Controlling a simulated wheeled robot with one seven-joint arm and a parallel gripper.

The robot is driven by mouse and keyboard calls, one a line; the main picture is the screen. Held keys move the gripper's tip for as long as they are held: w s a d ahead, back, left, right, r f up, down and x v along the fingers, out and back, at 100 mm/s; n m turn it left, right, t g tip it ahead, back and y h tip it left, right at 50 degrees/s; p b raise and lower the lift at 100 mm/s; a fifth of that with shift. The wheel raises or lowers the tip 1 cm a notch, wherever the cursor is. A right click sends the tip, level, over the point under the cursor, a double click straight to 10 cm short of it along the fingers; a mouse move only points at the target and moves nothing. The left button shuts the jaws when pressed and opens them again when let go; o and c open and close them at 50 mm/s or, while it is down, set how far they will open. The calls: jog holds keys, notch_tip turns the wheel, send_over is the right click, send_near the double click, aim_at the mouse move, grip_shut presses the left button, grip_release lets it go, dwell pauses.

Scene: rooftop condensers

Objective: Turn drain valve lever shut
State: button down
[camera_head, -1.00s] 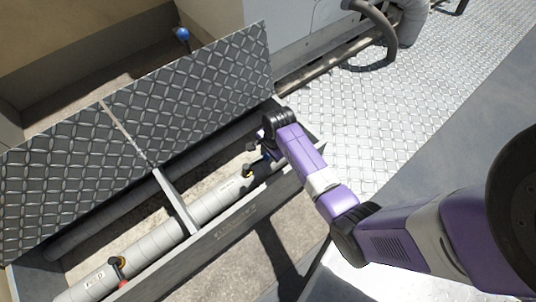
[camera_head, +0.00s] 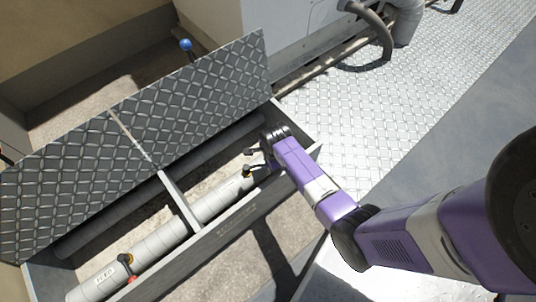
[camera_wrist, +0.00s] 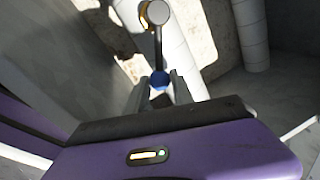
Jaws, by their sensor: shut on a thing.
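In the wrist view, a dark lever (camera_wrist: 158,45) with a blue ball end (camera_wrist: 160,79) runs down from a valve with a yellow-orange ring (camera_wrist: 155,14) on a pale pipe. My gripper (camera_wrist: 161,88) is shut on the lever's blue end, with one finger on each side. In the head view, my gripper (camera_head: 258,158) reaches into the open trench by the valve's yellow part (camera_head: 246,171). The lever is mostly hidden there by my gripper. I cannot read the lettering on the pipe.
A second valve with a red lever (camera_head: 131,279) is on the same pipe at the lower left. A raised tread-plate lid (camera_head: 90,180) stands along the trench's far side. A blue ball-topped part (camera_head: 186,44) is behind it. The trench's near wall (camera_head: 215,238) runs under my arm.

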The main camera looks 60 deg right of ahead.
jog(key=shift+s+a+m+p, duration=0.55)
jog(key=shift+a+m+p, duration=0.2)
jog(key=shift+m, duration=0.35)
jog(key=c, duration=1.1)
grip_release()
jog(key=shift+d+f, duration=0.1)
